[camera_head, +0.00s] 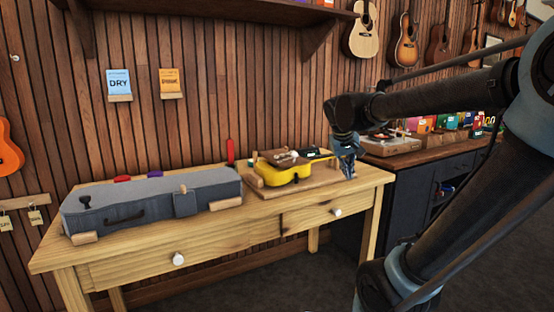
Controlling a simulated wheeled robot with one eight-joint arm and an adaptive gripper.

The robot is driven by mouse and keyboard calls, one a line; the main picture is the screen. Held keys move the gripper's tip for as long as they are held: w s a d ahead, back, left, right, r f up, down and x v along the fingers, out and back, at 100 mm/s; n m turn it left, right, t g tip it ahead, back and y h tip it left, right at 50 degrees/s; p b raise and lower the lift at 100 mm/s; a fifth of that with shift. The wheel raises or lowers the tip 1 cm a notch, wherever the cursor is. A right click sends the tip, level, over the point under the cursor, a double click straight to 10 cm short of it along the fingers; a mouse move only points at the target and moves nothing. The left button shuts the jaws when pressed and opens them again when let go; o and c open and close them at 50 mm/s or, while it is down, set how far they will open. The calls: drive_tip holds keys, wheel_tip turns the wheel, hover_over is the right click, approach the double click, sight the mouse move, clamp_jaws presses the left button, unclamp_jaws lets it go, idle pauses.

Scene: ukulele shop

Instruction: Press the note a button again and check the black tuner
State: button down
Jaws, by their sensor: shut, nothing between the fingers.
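A yellow ukulele (283,174) lies on a wooden board (262,190) on the right part of the workbench (150,251). A small dark item (320,153) with light marks shows at its right end, left of my gripper. I cannot tell whether this is the black tuner or read any display on it. My gripper (348,174) points down, shut and empty, at the right end of the board. The note A button cannot be made out. I cannot tell whether my fingertips touch anything.
A grey case (145,203) rests on wooden blocks on the bench's left. A dark cabinet (408,178) with goods on top adjoins at right. A wall shelf (215,18) hangs above. The bench's front strip is clear.

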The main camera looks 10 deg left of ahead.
drive_tip(key=w+a+r+n+t, duration=0.1)
drive_tip(key=w+a+r, duration=0.3)
drive_tip(key=a, duration=0.5)
drive_tip(key=w+a+r+n+t, duration=0.1)
drive_tip(key=w+a+r, duration=0.3)
drive_tip(key=w+a, duration=0.4)
drive_tip(key=w+a+r+n+t, duration=0.1)
drive_tip(key=w+a+r, duration=0.3)
drive_tip(key=a, duration=0.7)
drive_tip(key=shift+w+r+n+t, duration=0.2)
drive_tip(key=shift+w+n+t, duration=0.1)
drive_tip(key=shift+w+t, duration=0.5)
drive_tip(key=shift+f, duration=4.4)
drive_tip(key=shift+f, duration=0.9)
drive_tip(key=shift+r, duration=1)
drive_tip(key=shift+r, duration=0.1)
drive_tip(key=shift+r, duration=2.4)
